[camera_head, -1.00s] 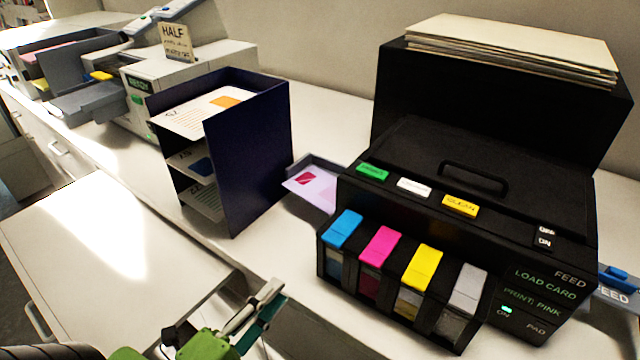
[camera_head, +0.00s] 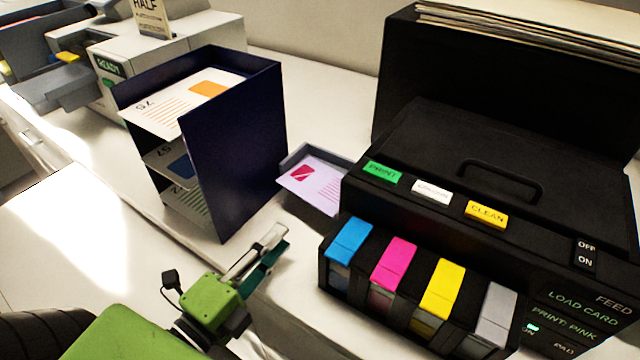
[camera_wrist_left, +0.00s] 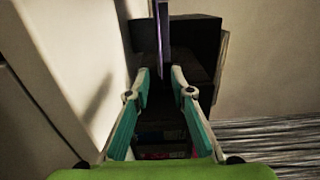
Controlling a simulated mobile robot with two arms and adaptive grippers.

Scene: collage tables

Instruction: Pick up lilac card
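The lilac card (camera_head: 313,183), with a pink mark, lies in a small dark tray (camera_head: 330,162) on the left side of the black printer. My left gripper (camera_head: 265,250) is in front of the tray, short of the card, and not touching it. In the left wrist view the gripper (camera_wrist_left: 160,78) is open, with a gap between its teal-padded fingers and nothing held. A thin lilac strip (camera_wrist_left: 162,25), probably the card edge-on, shows beyond the fingertips. My right gripper is not in view.
A dark blue rack (camera_head: 235,150) with several cards stands left of the tray. The black printer (camera_head: 440,200) with coloured cartridges stands to the right. A white machine (camera_head: 185,40) is at the back left. White counter lies clear before the tray.

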